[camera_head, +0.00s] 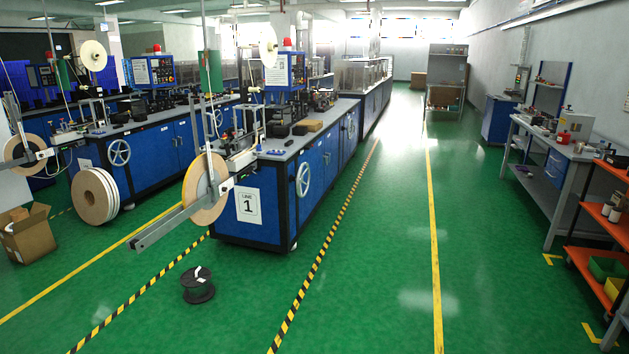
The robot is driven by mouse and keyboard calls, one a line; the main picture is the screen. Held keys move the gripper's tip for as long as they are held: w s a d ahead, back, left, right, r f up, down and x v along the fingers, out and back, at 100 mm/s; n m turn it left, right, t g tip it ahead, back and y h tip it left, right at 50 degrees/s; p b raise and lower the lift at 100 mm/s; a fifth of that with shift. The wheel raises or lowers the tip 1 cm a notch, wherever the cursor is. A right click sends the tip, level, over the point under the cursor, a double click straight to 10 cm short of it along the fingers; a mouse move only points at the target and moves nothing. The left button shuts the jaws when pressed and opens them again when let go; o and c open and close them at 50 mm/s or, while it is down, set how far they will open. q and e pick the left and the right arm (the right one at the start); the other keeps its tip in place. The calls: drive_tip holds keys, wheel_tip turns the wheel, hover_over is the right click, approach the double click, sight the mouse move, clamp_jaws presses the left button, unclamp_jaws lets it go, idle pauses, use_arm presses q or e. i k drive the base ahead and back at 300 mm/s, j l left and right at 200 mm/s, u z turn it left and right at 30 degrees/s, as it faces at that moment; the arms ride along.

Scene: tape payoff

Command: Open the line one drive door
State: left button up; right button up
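The line one machine (270,215) stands left of centre, a long blue cabinet with a white "LINE 1" sign (248,206) on its near end. Its right side has blue door panels (329,163) along the aisle, and they look shut. A white handwheel (304,179) is on the nearest side panel. I cannot tell which panel is the drive door. Neither of my grippers is in view.
A tape reel (206,188) on a grey arm (180,218) juts from the machine's near end. A black spool (198,285) lies on the floor before it. The green aisle right of the machine is clear. A workbench (556,150) and orange shelf cart (598,215) stand at right.

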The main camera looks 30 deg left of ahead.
sight(313, 156)
drive_tip(key=i+j+u, duration=0.15)
drive_tip(key=i, duration=0.15)
drive_tip(key=i+j+u, duration=0.15)
drive_tip(key=i, duration=0.15)
drive_tip(key=i+u, duration=0.4)
drive_tip(key=i, duration=5.9)
